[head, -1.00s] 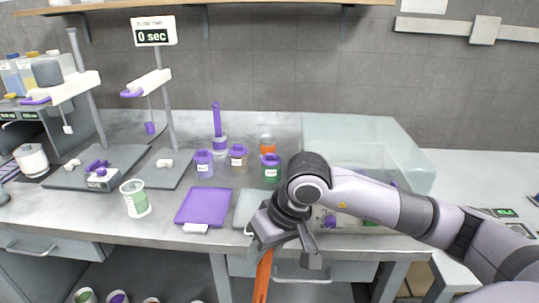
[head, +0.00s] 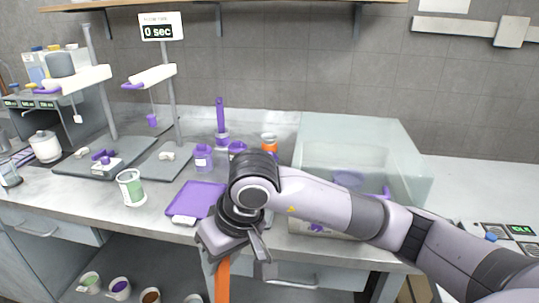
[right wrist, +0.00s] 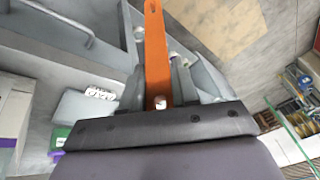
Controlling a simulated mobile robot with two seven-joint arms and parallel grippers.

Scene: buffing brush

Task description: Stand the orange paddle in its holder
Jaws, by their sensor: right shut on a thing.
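My right gripper (head: 236,256) is over the front edge of the bench and shut on the orange paddle (head: 222,284). The paddle hangs downward in front of the drawers, its lower end cut off by the head view. In the right wrist view the paddle (right wrist: 156,50) runs away from between the fingers. My left gripper is not in view.
Purple-lidded jars (head: 203,157), a purple tray (head: 190,201) and a green-and-white cup (head: 131,187) stand on the bench. A clear glass box (head: 405,150) is at right, behind my arm. Stands are at left. Several cups sit on the lower shelf.

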